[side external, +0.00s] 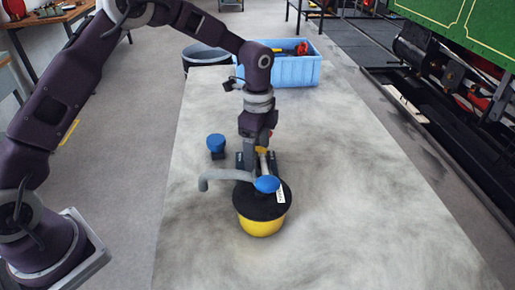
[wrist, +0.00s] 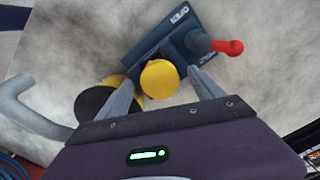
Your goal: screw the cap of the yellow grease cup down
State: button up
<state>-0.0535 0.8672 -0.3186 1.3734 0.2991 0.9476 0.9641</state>
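The yellow cap (wrist: 160,78) is round and lies between the fingertips of my gripper (wrist: 162,80) in the wrist view. The fingers stand open on either side, with a small gap showing at each side. The cap sits at the edge of a dark blue base (wrist: 150,42) marked "OPEN", with a red-tipped lever (wrist: 228,47). In the side view my gripper (side external: 259,158) points down over this fitting, and only a little yellow (side external: 262,150) of the cap shows. The cap's thread and the cup under it are hidden.
A yellow pot (side external: 262,226) with a black top stands in front of my gripper. A bent grey pipe (side external: 205,181) and a blue knob (side external: 267,184) are close by. A blue-topped cup (side external: 216,142) stands left. A blue crate (side external: 290,72) is behind. The table's right side is clear.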

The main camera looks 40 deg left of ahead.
jog(key=shift+o, duration=0.7)
jog(key=shift+r, duration=2.5)
jog(key=s+a+r+n+t, duration=0.25)
jog(key=s+r+n, duration=0.35)
jog(key=s+r, duration=0.75)
jog(key=s+a+r+n+t, duration=0.1)
jog(key=s+n, duration=0.7)
jog(key=s, duration=1)
jog(key=shift+a+r+n+t, duration=0.15)
jog(key=shift+a+n+t, duration=0.25)
jog(key=shift+a+t, duration=0.6)
